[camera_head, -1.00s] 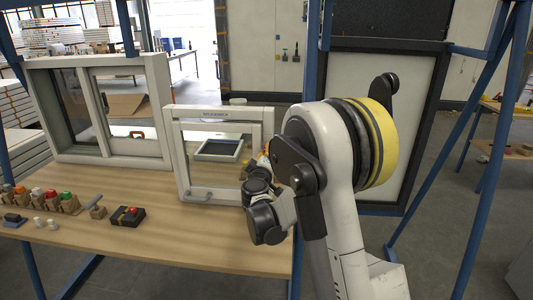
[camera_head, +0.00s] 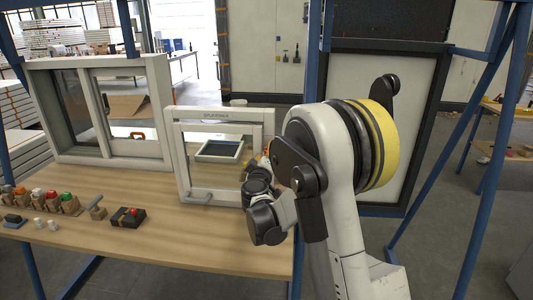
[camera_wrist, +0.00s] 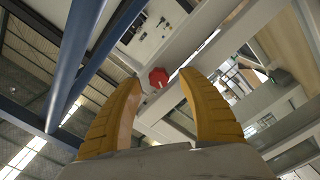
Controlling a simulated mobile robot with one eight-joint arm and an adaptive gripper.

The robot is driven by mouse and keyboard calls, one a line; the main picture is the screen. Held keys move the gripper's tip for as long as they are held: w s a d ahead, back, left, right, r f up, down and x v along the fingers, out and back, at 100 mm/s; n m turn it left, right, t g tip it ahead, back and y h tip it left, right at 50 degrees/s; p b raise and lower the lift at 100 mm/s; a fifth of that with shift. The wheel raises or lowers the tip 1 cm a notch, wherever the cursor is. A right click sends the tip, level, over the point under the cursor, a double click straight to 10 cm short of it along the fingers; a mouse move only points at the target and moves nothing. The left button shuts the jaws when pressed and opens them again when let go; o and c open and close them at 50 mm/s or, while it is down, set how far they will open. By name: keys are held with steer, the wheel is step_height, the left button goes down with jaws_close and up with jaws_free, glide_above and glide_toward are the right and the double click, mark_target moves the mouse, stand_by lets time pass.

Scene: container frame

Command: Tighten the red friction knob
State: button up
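The red friction knob (camera_wrist: 158,77) shows in the wrist view as a small red octagonal face with a pale mark, on a light window-frame part. My gripper (camera_wrist: 160,85) has two yellow ribbed fingers spread apart, with the knob seen in the gap between their tips. The fingers do not visibly touch it. In the head view my gripper (camera_head: 265,161) is mostly hidden behind my arm, at the right side of the white tilted window sash (camera_head: 184,160). The knob cannot be made out there.
A larger white window frame (camera_head: 155,115) stands to the left on the wooden table (camera_head: 210,240). Colored knobs in holders (camera_head: 50,202) and a dark box with a red button (camera_head: 128,217) lie at front left. Blue posts (camera_head: 490,150) stand at right.

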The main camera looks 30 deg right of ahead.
steer(key=shift+s, duration=0.1)
steer(key=v, duration=1.2)
steer(key=s+m+g+y, duration=0.3)
steer(key=s+g, duration=0.2)
steer(key=s, duration=0.7)
steer(key=s+a+f+g+y, duration=0.3)
steer(key=s+a+y, duration=0.4)
steer(key=s+a, duration=0.6)
steer(key=s+f, duration=0.1)
steer(key=s, duration=0.2)
steer(key=shift+s+a+f+m, duration=0.15)
steer(key=shift+a+f+m, duration=0.15)
steer(key=shift+a, duration=0.1)
steer(key=shift+c, duration=0.4)
